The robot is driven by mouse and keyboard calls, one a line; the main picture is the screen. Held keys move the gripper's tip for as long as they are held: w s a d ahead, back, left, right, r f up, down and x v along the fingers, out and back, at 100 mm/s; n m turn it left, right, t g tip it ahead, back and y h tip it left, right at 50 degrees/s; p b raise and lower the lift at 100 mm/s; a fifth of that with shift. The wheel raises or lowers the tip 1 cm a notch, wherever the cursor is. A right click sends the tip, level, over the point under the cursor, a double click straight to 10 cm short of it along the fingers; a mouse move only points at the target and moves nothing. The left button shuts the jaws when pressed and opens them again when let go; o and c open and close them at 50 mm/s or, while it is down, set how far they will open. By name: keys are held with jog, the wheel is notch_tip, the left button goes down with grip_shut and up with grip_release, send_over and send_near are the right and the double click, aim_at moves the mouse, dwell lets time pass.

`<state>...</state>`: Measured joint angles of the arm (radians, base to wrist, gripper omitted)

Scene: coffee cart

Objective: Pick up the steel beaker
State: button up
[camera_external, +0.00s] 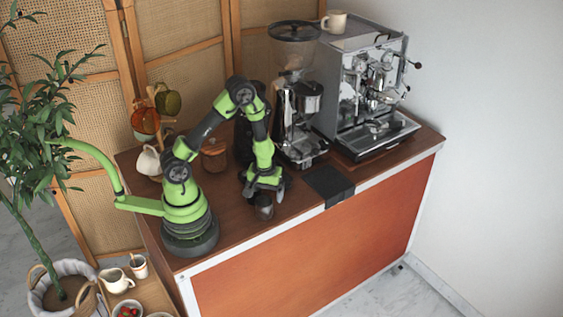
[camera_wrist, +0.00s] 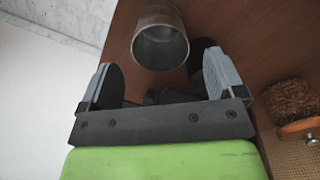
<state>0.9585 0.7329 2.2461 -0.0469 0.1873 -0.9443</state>
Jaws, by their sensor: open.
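The steel beaker (camera_external: 264,208) stands upright on the brown cart top, near its front edge. In the wrist view the beaker (camera_wrist: 160,40) shows its open rim and lies beyond the two fingers, roughly midway between them. My gripper (camera_external: 266,192) is right above and beside the beaker in the external view. In the wrist view my gripper (camera_wrist: 160,85) has its two grey finger pads spread wide apart, with nothing between them. I cannot tell exactly how far the fingertips are from the beaker.
A black mat (camera_external: 329,184) lies to the right on the front edge. A coffee grinder (camera_external: 298,110) and an espresso machine (camera_external: 368,95) stand behind and right.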

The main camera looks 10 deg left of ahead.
aim_at(264, 205)
jog(key=f, duration=0.1)
jog(key=s+f, duration=0.1)
jog(key=f, duration=0.1)
jog(key=shift+a+f, duration=0.15)
jog(key=shift+f, duration=0.1)
jog(key=shift+w+f, duration=0.1)
jog(key=shift+f, duration=0.6)
jog(key=c, duration=1)
